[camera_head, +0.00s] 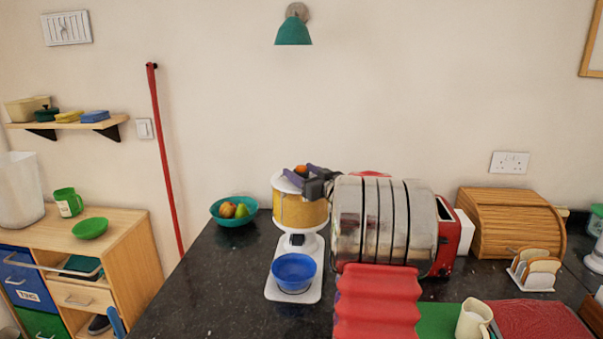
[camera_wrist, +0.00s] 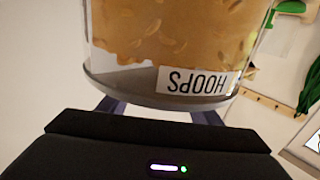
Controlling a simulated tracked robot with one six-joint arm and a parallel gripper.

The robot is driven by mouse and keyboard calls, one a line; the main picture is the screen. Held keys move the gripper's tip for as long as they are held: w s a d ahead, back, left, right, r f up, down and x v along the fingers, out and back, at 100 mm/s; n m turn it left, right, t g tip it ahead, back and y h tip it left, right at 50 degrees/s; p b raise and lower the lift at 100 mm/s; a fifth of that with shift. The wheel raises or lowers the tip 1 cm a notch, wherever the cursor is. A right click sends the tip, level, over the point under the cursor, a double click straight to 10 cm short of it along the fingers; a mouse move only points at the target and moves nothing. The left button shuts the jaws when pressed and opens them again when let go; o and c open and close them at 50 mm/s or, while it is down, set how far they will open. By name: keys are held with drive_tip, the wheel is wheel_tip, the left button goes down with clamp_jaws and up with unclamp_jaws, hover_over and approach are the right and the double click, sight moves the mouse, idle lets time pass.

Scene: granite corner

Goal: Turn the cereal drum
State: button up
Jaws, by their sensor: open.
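The cereal drum (camera_head: 300,211) is clear with a pale lid, full of golden cereal, and sits on a white dispenser stand. An orange piece (camera_head: 301,170) shows on top of it. My gripper (camera_head: 302,175) is open at the top of the drum, with its purple fingers apart near the orange piece. In the wrist view the drum (camera_wrist: 180,35) appears upside down with a "HOOPS" label. Its grey rim hides my fingertips there, so I cannot tell whether they touch anything. A blue bowl (camera_head: 294,270) stands on the dispenser's white base (camera_head: 272,292).
A teal bowl of fruit (camera_head: 235,209) stands left of the dispenser. Right are a red toaster (camera_head: 447,245), partly hidden by my arm, a wooden bread bin (camera_head: 510,225), a toast rack (camera_head: 534,270) and a cream jug (camera_head: 474,320). The dark counter (camera_head: 205,290) is clear at front left.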

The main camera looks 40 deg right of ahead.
drive_tip(key=shift+w, duration=0.1)
drive_tip(key=shift+c, duration=0.2)
clamp_jaws()
drive_tip(key=shift+d, duration=0.1)
idle(0.4)
drive_tip(key=shift+d+h, duration=0.1)
drive_tip(key=shift+h, duration=0.2)
